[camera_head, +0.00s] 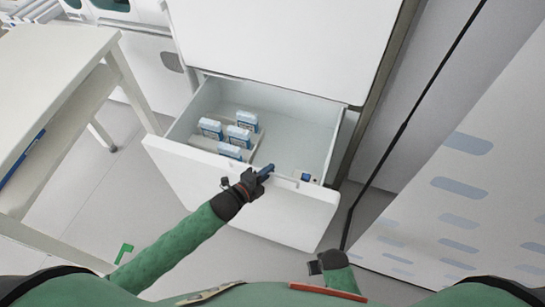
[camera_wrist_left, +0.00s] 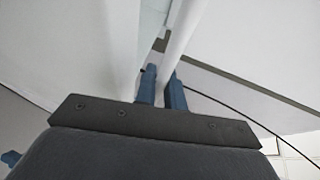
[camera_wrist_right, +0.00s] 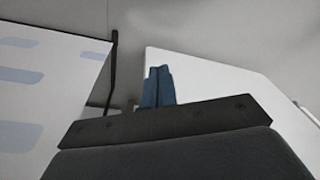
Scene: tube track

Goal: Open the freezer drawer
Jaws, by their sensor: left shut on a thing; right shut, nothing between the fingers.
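The white freezer drawer (camera_head: 265,195) stands pulled out from the white freezer body (camera_head: 285,40), so its inside shows in the head view. Several blue-and-white boxes stand in a holder on the left of its floor. My left gripper (camera_head: 264,173) is at the top edge of the drawer front, near the middle. In the left wrist view its blue fingers (camera_wrist_left: 160,88) are shut on the white drawer edge or handle; which of these is hard to tell. My right gripper (camera_wrist_right: 158,86) is shut and empty, low and in front of the drawer's right side, apart from it.
A white table (camera_head: 60,60) stands at the left. A light panel with blue marks (camera_head: 465,190) stands at the right, with a dark cable or edge beside it. Grey floor (camera_head: 125,200) is free between the table and the drawer.

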